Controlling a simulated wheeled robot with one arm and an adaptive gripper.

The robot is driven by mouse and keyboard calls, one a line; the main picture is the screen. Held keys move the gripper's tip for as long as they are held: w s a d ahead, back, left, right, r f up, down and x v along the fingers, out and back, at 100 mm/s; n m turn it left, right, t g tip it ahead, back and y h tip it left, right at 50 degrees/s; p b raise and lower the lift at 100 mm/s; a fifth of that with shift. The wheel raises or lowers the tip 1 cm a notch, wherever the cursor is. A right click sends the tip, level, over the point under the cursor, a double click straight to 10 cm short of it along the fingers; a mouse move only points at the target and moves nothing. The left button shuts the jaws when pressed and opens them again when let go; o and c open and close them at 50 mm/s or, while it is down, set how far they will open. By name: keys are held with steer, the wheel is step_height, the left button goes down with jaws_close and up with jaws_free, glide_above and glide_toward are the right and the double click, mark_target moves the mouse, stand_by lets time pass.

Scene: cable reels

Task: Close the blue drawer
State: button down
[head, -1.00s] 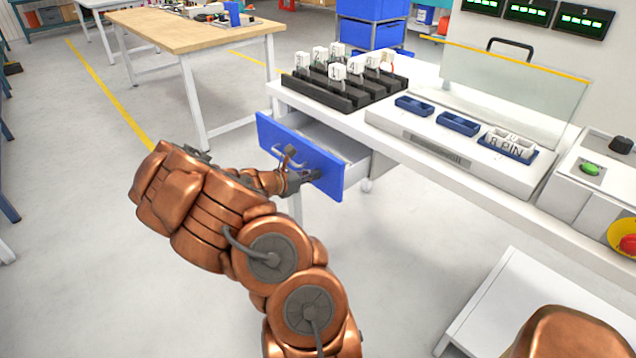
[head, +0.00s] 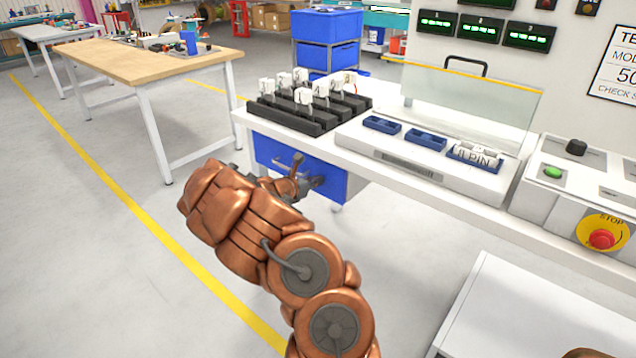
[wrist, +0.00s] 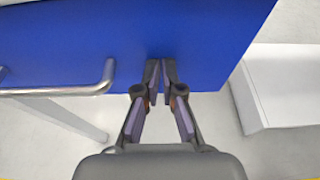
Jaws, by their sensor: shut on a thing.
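The blue drawer (head: 333,186) is under the white bench's left end in the head view. Its front sits beneath the bench top's edge, with no open interior visible. In the wrist view the blue front (wrist: 90,45) fills the top, with its grey bar handle (wrist: 60,91) at left. My gripper (wrist: 160,68) has its fingers nearly together at the drawer front, right of the handle, which is not between them. My gripper (head: 312,182) is shut on the drawer; the exact contact at the fingertips is hard to see.
The white bench (head: 400,182) carries a black rack (head: 300,118) of white-labelled parts and a test fixture. A red stop button (head: 601,240) is at right. A wooden-topped table (head: 150,45) stands at left. Floor to the left is clear.

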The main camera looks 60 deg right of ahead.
steer(key=shift+s+d+r, duration=0.2)
steer(key=shift+r, duration=0.1)
steer(key=f+v, duration=0.2)
steer(key=v, duration=1.2)
steer(key=shift+w+a, duration=0.2)
steer(key=shift+a, duration=0.1)
steer(key=shift+r, duration=0.1)
